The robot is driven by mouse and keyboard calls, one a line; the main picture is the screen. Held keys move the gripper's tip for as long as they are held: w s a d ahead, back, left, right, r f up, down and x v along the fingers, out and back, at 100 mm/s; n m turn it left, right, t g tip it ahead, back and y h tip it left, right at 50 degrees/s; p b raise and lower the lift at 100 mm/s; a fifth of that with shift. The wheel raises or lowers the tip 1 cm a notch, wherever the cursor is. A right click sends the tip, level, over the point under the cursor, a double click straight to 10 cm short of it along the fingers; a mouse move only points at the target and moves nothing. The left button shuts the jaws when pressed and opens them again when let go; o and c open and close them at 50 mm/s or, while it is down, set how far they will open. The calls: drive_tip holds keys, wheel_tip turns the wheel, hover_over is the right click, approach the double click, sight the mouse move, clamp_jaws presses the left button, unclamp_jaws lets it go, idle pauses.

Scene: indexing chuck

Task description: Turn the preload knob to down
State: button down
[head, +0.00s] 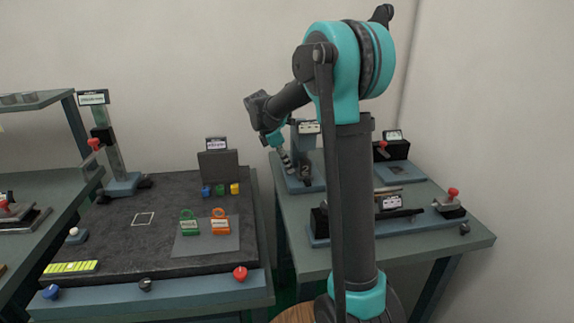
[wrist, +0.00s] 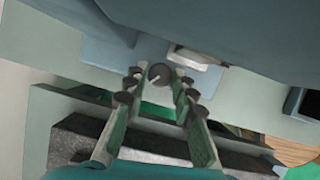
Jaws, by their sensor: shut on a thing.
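The knob (wrist: 159,75) is a small dark round cap with a pale pointer line, seen from above in the wrist view. The line slants between lower left and upper right in that picture. My gripper (wrist: 153,78) has its two green fingers with dark pads on either side of the knob, shut on it. In the head view my gripper (head: 287,162) reaches down beside the grey upright fixture (head: 306,143) with a white label on the right-hand table. The knob cannot be made out clearly there, and the label is too small to read.
The right table (head: 440,243) also holds a black labelled box (head: 393,149) and a front rail fixture with a red-knobbed clamp (head: 452,200). The left bench (head: 100,225) carries green and orange tags and a red knob (head: 240,273). A gap separates the tables.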

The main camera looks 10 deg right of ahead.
drive_tip(key=m, duration=0.1)
drive_tip(key=m+g, duration=0.1)
drive_tip(key=m, duration=0.2)
drive_tip(key=shift+w+m+g, duration=0.25)
drive_tip(key=shift+m+g, duration=0.05)
drive_tip(key=shift+g, duration=0.1)
drive_tip(key=m+g, duration=0.1)
drive_tip(key=m, duration=0.1)
drive_tip(key=m+y, duration=0.1)
drive_tip(key=m, duration=0.2)
drive_tip(key=shift+w+d+g, duration=0.15)
drive_tip(key=shift+g, duration=0.25)
drive_tip(key=shift+m, duration=0.4)
drive_tip(key=shift+y, duration=0.3)
drive_tip(key=c, duration=1.3)
unclamp_jaws()
drive_tip(key=shift+o, duration=0.2)
drive_tip(key=shift+n, duration=0.3)
